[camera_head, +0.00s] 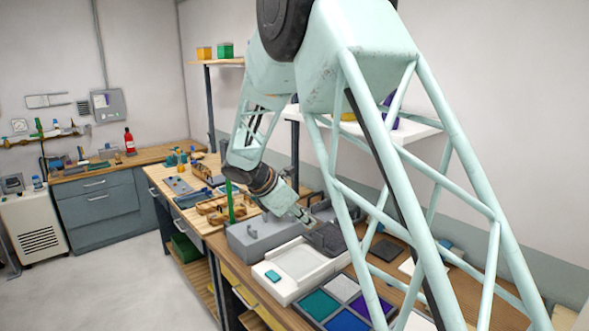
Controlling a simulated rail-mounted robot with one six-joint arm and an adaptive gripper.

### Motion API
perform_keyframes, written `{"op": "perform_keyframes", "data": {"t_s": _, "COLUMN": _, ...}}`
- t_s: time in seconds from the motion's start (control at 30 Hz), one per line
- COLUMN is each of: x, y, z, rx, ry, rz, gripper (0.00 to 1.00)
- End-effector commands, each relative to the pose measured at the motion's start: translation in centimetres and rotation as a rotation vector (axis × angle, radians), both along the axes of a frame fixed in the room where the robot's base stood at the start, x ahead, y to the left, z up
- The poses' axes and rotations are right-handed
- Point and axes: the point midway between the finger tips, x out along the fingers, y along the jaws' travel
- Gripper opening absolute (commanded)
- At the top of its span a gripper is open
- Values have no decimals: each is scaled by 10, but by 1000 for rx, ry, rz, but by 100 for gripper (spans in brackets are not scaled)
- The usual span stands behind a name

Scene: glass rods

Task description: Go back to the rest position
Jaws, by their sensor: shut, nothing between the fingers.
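My gripper (303,216) is at the end of my pale green arm, in the middle of the head camera view. It is above the workbench, over the far edge of a white tray (287,290) and close to a dark grey block-like item (327,238). The fingers are small in the picture and look closed, with nothing seen between them. I cannot tell whether the fingertips touch anything below. No glass rod can be made out clearly. My arm hides part of the bench and the shelf behind it.
A grey box (262,238) stands left of the gripper. A panel of coloured squares (318,304) lies in front, right of the white tray. A green upright rod (230,202) rises behind the box. A white shelf (412,131) hangs at the back. The floor (110,285) at left is clear.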

Motion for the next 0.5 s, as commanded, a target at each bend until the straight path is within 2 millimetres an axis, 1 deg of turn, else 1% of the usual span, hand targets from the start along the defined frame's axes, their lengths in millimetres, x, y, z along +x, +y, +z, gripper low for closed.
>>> {"op": "perform_keyframes", "data": {"t_s": 0.03, "x": -6, "y": -7, "z": 9, "rx": 17, "ry": -9, "rz": -23, "gripper": 0}}
{"op": "perform_keyframes", "data": {"t_s": 0.1, "x": -15, "y": -17, "z": 19, "rx": 38, "ry": -20, "rz": -59, "gripper": 0}}
{"op": "perform_keyframes", "data": {"t_s": 0.5, "x": -72, "y": -64, "z": 69, "rx": 168, "ry": -84, "rz": -258, "gripper": 0}}
